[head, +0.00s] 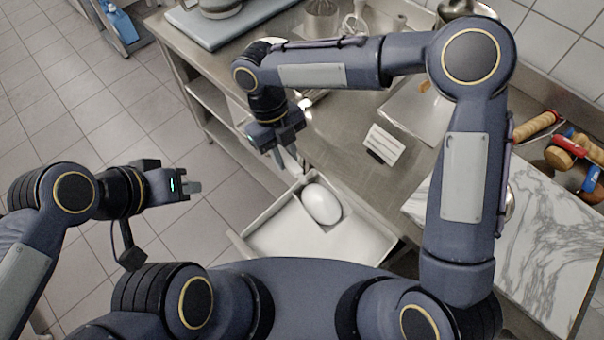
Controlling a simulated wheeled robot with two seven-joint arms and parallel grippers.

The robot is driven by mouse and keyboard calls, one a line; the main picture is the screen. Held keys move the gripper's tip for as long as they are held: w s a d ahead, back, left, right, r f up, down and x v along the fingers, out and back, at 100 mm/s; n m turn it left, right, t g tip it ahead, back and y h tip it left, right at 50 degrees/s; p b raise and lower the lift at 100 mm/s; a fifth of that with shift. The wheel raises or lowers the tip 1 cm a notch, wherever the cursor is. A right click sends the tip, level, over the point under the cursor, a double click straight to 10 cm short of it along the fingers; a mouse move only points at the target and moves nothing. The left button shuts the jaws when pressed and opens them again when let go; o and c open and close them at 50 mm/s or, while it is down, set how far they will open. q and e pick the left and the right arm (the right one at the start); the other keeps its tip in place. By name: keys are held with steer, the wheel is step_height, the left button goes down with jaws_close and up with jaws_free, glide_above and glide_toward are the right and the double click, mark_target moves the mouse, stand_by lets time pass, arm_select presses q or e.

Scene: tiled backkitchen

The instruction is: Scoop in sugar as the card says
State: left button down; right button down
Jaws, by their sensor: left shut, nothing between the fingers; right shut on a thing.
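A small white card (386,141) with a dark lower edge stands on the steel counter; its writing is too small to read. My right gripper (287,158) points down at the counter's front edge, left of the card. It is shut on a thin pale handle, mostly hidden by the fingers; I cannot tell the tool's full shape. Just below it is a white tray (268,243) holding a smooth white oval thing (321,204). No loose sugar can be made out. My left gripper (194,187) is shut and empty over the floor at the left.
The steel counter (345,113) runs behind the tray. A metal sheet (415,108) lies right of the card. A grey-blue board (225,25) is at the back left.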

steer(key=shift+w+d+r+m, duration=0.15)
steer(key=shift+d+m, duration=0.2)
steer(key=shift+m, duration=0.65)
steer(key=s+d+r+n+t+y, duration=0.1)
steer(key=d+r+n+y, duration=0.2)
steer(key=d, duration=1)
steer(key=s+d+r+n+t+y, duration=0.1)
steer(key=d+r+n+y, duration=0.2)
steer(key=d, duration=1.1)
steer(key=s+d+r+n+t+y, duration=0.1)
steer(key=d+r+n+y, duration=0.3)
steer(key=d+r, duration=0.4)
steer(key=shift+d+t+y, duration=0.3)
steer(key=shift+d+t, duration=0.2)
steer(key=shift+d, duration=2.4)
